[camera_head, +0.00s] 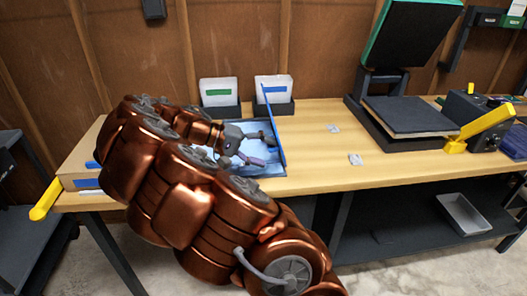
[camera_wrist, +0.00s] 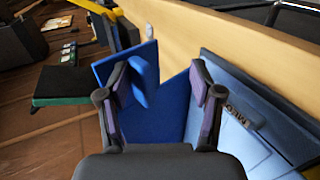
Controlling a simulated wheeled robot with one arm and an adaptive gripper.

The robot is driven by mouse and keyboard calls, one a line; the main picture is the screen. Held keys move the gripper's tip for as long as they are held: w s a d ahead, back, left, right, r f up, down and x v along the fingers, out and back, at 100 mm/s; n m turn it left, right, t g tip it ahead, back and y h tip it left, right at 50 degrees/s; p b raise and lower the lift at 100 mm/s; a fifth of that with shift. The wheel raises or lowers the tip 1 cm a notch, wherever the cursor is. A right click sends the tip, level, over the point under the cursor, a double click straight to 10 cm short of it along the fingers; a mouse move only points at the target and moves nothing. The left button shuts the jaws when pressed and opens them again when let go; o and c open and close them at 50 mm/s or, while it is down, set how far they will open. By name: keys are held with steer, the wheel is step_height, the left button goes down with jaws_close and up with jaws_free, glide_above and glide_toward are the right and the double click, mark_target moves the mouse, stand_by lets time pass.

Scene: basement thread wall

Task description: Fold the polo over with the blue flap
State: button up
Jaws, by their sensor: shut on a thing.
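The blue flap (camera_head: 273,125) stands raised, nearly on edge, at the right side of the folding board in the head view. It fills the middle of the wrist view as a dark blue panel (camera_wrist: 160,115). My gripper (camera_head: 262,145) is at the flap's left face; in the wrist view my gripper (camera_wrist: 160,90) has its fingers on either side of part of the flap, shut on it. The exact contact is hard to see. The light blue polo (camera_wrist: 225,120) lies on the board with a small label visible; my arm hides most of it in the head view.
Two white cards in dark holders, one with a green strip (camera_head: 218,91) and one with a blue strip (camera_head: 273,89), stand behind the board. A heat press (camera_head: 405,115) stands to the right. The wooden table (camera_head: 325,170) between is mostly clear, with two small grey pieces.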

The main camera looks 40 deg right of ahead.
steer(key=shift+f, duration=0.25)
steer(key=v, duration=0.7)
steer(key=shift+a+r, duration=0.2)
steer(key=shift+r, duration=0.2)
steer(key=shift+w, duration=0.15)
stand_by(0.3)
steer(key=s+a+n+t+y, duration=0.1)
steer(key=s+a+t+y, duration=0.2)
steer(key=s, duration=1)
steer(key=s+a+f+n+t+y, duration=0.1)
steer(key=s+a+f+n+y, duration=0.3)
steer(key=s+a, duration=0.45)
steer(key=s+a+f+n+t+y, duration=0.1)
steer(key=s+a+f+n+y, duration=0.2)
steer(key=s+a+f, duration=0.5)
step_height(320, 180, up, 16)
steer(key=w+a+t+p, duration=0.1)
steer(key=w+p, duration=0.1)
steer(key=p, duration=1.2)
steer(key=shift+w+m, duration=0.3)
steer(key=shift+w, duration=0.05)
steer(key=shift+a+r, duration=0.1)
steer(key=shift+a, duration=0.05)
